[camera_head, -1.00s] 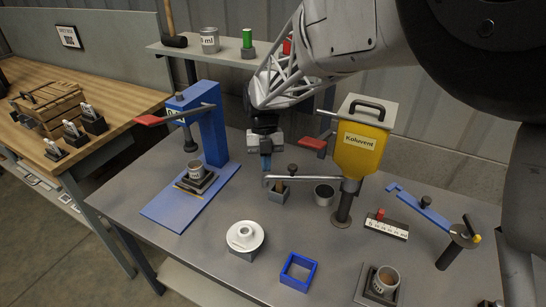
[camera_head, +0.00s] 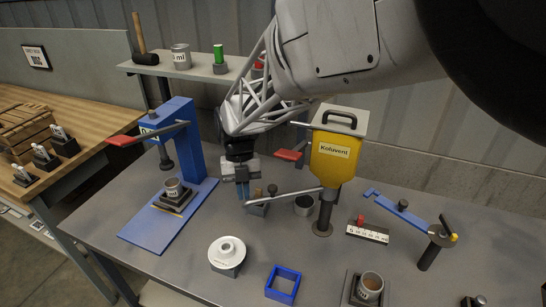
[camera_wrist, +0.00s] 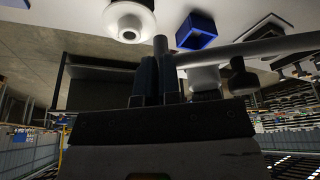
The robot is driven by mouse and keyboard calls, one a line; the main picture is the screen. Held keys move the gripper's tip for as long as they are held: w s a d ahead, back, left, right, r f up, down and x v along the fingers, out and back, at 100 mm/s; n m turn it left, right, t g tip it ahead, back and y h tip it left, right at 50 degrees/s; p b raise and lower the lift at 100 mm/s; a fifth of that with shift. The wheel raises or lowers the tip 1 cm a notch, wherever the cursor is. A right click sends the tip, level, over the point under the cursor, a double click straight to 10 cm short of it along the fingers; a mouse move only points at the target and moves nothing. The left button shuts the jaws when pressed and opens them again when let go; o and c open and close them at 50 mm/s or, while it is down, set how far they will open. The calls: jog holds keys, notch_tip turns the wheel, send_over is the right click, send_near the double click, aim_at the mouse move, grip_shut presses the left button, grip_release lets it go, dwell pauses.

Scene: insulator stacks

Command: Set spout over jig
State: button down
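The spout (camera_head: 285,194) is a long grey arm on the yellow Koluvent dispenser (camera_head: 333,155), reaching left over the table. A small dark knob stands on it. My gripper (camera_head: 243,194) points down at the spout's free left end. In the wrist view its two dark fingers (camera_wrist: 159,80) are close together, one on each side of the spout's end post (camera_wrist: 160,46); whether they grip it is unclear. No thing is labelled jig. A white disc on a grey block (camera_head: 227,252) stands front left of the spout, and a cup in a dark square holder (camera_head: 369,287) stands front right.
A blue square frame (camera_head: 283,284) lies at front centre. A blue press (camera_head: 180,140) with a cup under it stands left. A small grey block (camera_head: 258,209) is below the spout's end, with a grey cup (camera_head: 303,206) beside it. A pivoted blue lever (camera_head: 400,207) is right.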

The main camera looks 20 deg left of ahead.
jog(key=s+d, duration=0.4)
jog(key=s, duration=0.1)
jog(key=shift+s+d, duration=0.35)
jog(key=shift+d, duration=0.05)
jog(key=shift+a, duration=0.15)
jog(key=w+a+r, duration=0.3)
jog(key=a+r, duration=0.3)
jog(key=r, duration=0.4)
jog(key=shift+w, duration=0.2)
dwell(0.3)
